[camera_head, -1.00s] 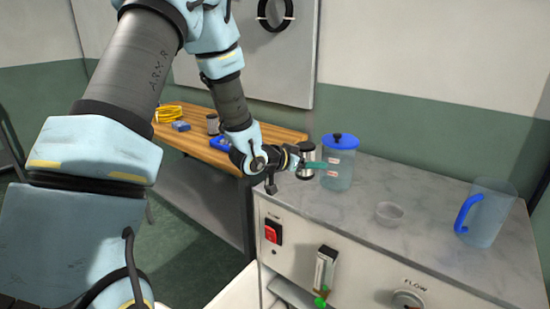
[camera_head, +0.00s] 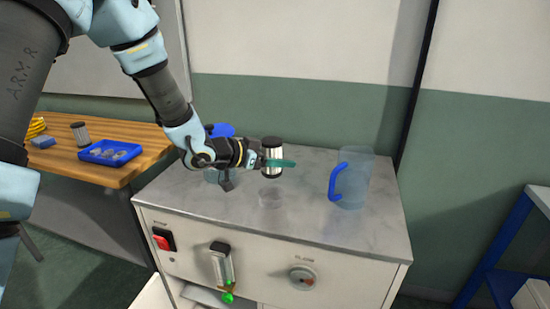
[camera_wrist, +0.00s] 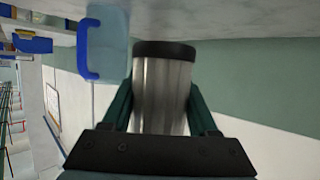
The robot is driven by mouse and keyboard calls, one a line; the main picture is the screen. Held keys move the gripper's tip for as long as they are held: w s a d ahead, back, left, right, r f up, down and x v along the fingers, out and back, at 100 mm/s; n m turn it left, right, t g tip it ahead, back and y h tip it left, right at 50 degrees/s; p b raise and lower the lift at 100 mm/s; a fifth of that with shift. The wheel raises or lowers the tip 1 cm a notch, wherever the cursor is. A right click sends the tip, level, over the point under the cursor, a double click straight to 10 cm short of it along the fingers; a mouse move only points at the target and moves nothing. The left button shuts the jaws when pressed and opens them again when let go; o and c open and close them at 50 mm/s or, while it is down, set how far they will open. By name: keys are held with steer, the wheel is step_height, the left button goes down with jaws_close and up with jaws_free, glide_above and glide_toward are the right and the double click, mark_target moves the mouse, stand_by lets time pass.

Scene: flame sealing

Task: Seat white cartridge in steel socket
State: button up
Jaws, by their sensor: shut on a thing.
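My gripper (camera_head: 284,163) is shut on a silver cylinder (camera_head: 272,150) with dark ends. I cannot make out a cartridge that is plainly white or a steel socket in these views.
A clear jug (camera_head: 355,180) with a blue handle stands right of my gripper. A blue-lidded jar (camera_head: 221,130) is partly hidden behind my arm. A wooden bench (camera_head: 145,147) holds a blue tray (camera_head: 96,157) and another dark-ended cylinder (camera_head: 80,134). The counter's front right is clear.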

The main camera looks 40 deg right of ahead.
steer(key=shift+f+b, duration=1.8)
steer(key=shift+f, duration=0.65)
steer(key=shift+a+f+b, duration=0.1)
steer(key=shift+f+b, duration=1.1)
steer(key=shift+f, duration=0.7)
stand_by(1.1)
steer(key=o, duration=1.5)
steer(key=shift+r, duration=0.1)
steer(key=shift+r+p, duration=3.65)
steer(key=shift+r, duration=0.8)
